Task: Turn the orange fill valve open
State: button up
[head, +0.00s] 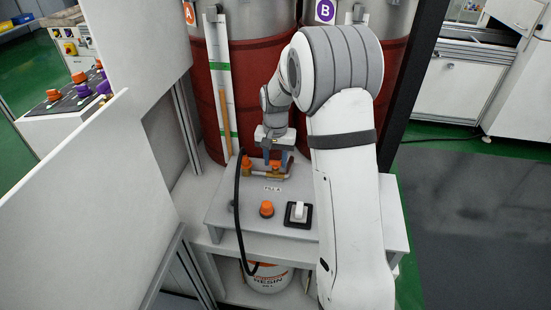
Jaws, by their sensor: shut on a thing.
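The orange fill valve (275,163) sits on a brass pipe fitting at the back of the grey panel (225,208), behind a small printed label. My gripper (274,158) reaches down from above and is shut on the valve's handle. The fingers hide part of the handle, so its exact angle is hard to tell.
An orange knob (266,209) and a white rocker switch (299,212) are in front on the panel. A black hose (238,205) curves down its left side to a resin bucket (268,277) below. Red drums (245,85) stand behind; a white cabinet panel (60,200) is left.

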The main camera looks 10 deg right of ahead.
aim_at(275, 161)
jog(key=o, duration=1)
notch_tip(275, 161, up, 8)
jog(key=shift+f, duration=0.2)
jog(key=shift+r, duration=0.1)
jog(key=shift+s+r, duration=0.25)
jog(key=shift+r, duration=0.1)
jog(key=s+r+n+t+p, duration=0.1)
jog(key=s+r, duration=0.3)
jog(key=s, duration=1)
jog(key=s+r+n+t+p, duration=0.1)
jog(key=s+r+n+p, duration=0.1)
jog(key=s, duration=1.2)
jog(key=shift+s+r+n+t, duration=0.2)
jog(key=shift+r+n+t, duration=0.1)
jog(key=shift+r+n, duration=0.55)
